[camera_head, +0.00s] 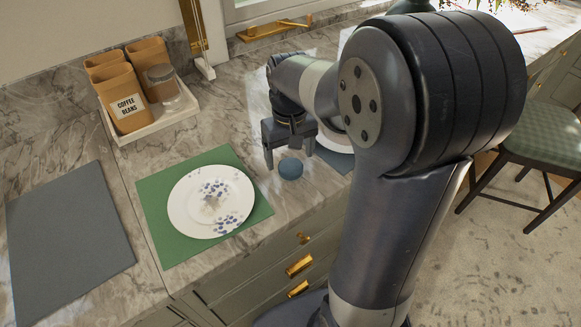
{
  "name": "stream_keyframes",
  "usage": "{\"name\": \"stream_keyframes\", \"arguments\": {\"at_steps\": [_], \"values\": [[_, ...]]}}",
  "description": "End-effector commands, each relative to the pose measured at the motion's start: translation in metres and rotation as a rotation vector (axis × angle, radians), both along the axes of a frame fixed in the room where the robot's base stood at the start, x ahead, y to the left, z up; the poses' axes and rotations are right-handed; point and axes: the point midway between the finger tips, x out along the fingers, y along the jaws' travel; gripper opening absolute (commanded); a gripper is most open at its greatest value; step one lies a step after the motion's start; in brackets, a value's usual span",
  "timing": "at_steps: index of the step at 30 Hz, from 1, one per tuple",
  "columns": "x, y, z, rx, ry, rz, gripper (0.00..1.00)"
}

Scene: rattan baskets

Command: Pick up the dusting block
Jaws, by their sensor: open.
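A small rounded blue-grey object (290,168), which may be the dusting block, sits on the marble counter (255,110) to the right of the green mat. My gripper (289,160) is open, pointing down at the counter. One finger shows to the left of the blue object and one to its right. I cannot tell whether either finger touches it. My arm hides part of the counter behind and to the right.
A floral plate (180,208) lies on a green mat (165,255). A grey mat (70,245) lies at left. Another plate (335,146) is partly hidden behind my arm. A green chair (545,140) stands at right.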

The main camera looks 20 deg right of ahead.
Motion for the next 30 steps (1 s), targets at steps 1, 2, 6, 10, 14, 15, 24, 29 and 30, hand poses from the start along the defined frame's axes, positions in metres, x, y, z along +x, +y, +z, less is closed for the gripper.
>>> {"name": "stream_keyframes", "arguments": {"at_steps": [1, 2, 6, 10, 14, 15, 24, 29, 30], "values": [[-0.002, 0.001, -0.008, 0.001, 0.004, 0.001, 0.79], [-0.002, 0.001, -0.013, 0.000, 0.004, 0.000, 0.79], [-0.001, 0.001, -0.026, 0.000, 0.001, 0.000, 0.79], [-0.001, 0.001, -0.029, 0.000, -0.001, 0.000, 0.79], [-0.001, 0.001, -0.028, 0.000, -0.001, 0.000, 0.79], [-0.001, 0.001, -0.028, 0.000, -0.001, 0.000, 0.76], [-0.001, 0.001, -0.028, 0.000, -0.001, 0.000, 0.51], [-0.001, 0.001, -0.028, 0.000, -0.001, 0.000, 0.38], [-0.001, 0.001, -0.028, 0.000, -0.001, 0.000, 0.35]]}}
